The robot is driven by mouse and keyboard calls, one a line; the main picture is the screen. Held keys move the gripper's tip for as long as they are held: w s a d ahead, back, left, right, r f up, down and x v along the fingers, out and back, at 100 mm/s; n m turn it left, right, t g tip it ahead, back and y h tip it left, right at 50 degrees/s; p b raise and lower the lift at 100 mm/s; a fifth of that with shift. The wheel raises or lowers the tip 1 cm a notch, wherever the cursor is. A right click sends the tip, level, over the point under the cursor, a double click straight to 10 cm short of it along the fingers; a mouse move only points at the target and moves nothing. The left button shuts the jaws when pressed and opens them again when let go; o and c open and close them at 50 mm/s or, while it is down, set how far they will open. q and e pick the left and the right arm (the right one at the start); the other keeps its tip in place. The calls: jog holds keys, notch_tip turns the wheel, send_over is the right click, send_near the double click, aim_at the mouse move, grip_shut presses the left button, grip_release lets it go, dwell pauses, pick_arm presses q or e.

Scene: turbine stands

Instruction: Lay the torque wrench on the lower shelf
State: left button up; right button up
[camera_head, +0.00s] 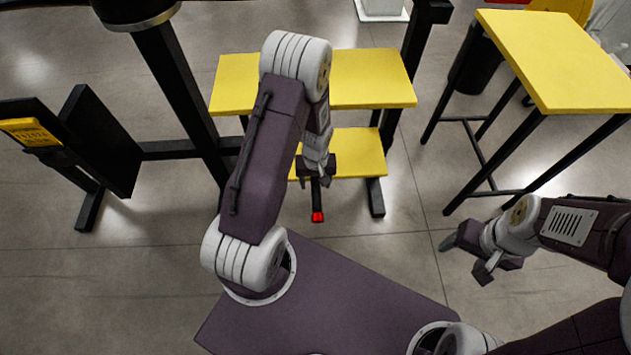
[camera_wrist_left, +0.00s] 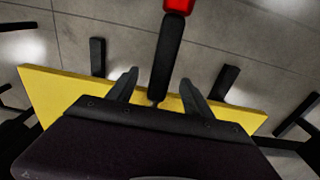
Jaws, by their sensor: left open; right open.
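The torque wrench (camera_head: 317,200) shows as a black handle with a red end, sticking out past the front edge of the yellow lower shelf (camera_head: 363,150). Its other end is hidden under my left gripper. My left gripper (camera_head: 318,180) is over the shelf's front edge, open. In the left wrist view, the wrench handle (camera_wrist_left: 166,58) runs between its two spread fingers (camera_wrist_left: 160,88), with a gap on each side, and the shelf (camera_wrist_left: 60,92) lies beneath. My right gripper (camera_head: 464,258) is open and empty, out to the right above the floor.
A yellow upper shelf (camera_head: 372,80) stands above and behind the lower one, on black posts. A yellow table (camera_head: 560,60) with black legs is at the right. A black stand with a yellow label (camera_head: 28,131) is at the left. Floor between is clear.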

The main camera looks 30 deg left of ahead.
pick_arm(q)
notch_tip(320, 180, up, 6)
jog(key=p, duration=0.4)
jog(key=shift+s+d+p, duration=0.1)
jog(key=shift+p, duration=0.2)
jog(key=shift+f, duration=0.1)
jog(key=s+d+r+m, duration=0.3)
jog(key=s+r, duration=0.2)
jog(key=r, duration=0.3)
jog(key=s+d+r+m, duration=0.2)
jog(key=s+r+m, duration=0.15)
jog(key=r, duration=0.45)
notch_tip(320, 180, up, 22)
jog(key=p, duration=2.1)
jog(key=shift+s+d+f+t+h+p, duration=0.15)
jog(key=shift+s+f+t+h+p, duration=0.05)
jog(key=shift+s+t+h+p, duration=0.15)
jog(key=shift+n, duration=0.25)
